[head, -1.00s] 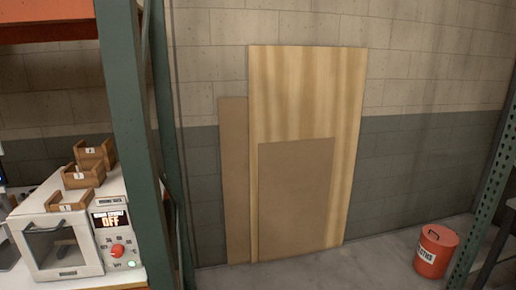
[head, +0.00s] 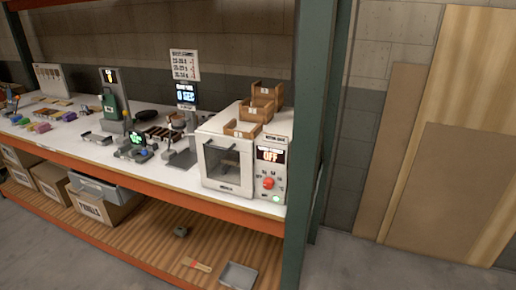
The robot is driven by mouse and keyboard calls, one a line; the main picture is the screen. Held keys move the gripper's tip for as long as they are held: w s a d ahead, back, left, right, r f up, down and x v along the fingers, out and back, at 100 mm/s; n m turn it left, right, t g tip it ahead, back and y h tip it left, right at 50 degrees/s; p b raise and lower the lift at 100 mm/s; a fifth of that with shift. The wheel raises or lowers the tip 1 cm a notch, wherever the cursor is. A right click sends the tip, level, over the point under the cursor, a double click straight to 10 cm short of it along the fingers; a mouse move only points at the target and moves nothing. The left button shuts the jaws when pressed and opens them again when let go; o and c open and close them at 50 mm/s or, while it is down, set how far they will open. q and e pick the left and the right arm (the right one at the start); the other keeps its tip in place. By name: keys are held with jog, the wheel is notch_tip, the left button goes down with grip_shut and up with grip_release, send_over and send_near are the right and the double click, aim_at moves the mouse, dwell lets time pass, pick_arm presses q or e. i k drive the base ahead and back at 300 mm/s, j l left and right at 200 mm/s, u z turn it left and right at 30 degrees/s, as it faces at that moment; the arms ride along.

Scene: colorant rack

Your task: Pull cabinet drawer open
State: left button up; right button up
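No cabinet with a drawer can be made out for certain in the head view. A white oven-like box (head: 222,164) with a glass front door and a handle stands at the right end of the workbench. Its control panel (head: 270,172) has a red knob and a display reading OFF. Small open wooden boxes (head: 257,110) sit on top of it. Neither of my grippers is in view.
A white bench top (head: 65,130) holds several tools and devices. A lower wooden shelf (head: 150,235) holds cardboard boxes (head: 100,207) and a grey tray (head: 238,275). A green post (head: 310,150) stands at the bench's right end. Boards (head: 450,190) lean on the wall. Floor shows in front.

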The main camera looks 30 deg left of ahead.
aim_at(231, 180)
jog(key=u, duration=1.2)
